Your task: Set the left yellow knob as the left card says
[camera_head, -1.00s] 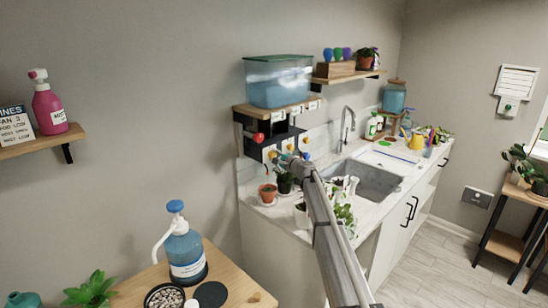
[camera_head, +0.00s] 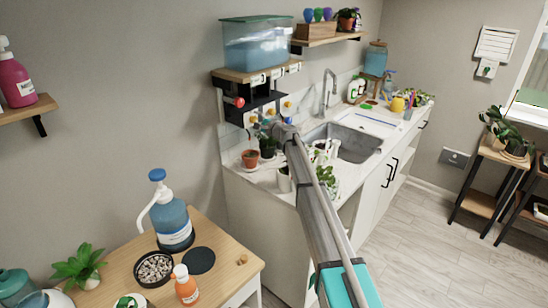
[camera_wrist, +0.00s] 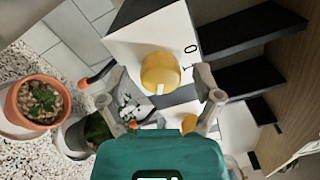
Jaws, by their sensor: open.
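The left yellow knob (camera_wrist: 160,72) is on a white plate in the wrist view, with a pale pointer line on its lower edge and dark marks "0" and "1" on the plate to its right. In the head view it is small (camera_head: 252,118), left of other yellow knobs under the shelf. My gripper (camera_wrist: 152,88) is open, its fingers on either side of the knob in the picture; I cannot tell if they touch it. In the head view my gripper (camera_head: 268,127) is by the plates. The left card (camera_head: 257,80) is on the shelf edge, too small to read.
A blue water tank (camera_head: 265,43) stands on the shelf above the knobs. A red ball (camera_head: 239,102) is left of them. Potted plants, one in a terracotta pot (camera_head: 250,160), stand on the counter below, close to the arm. A sink (camera_head: 355,142) lies to the right.

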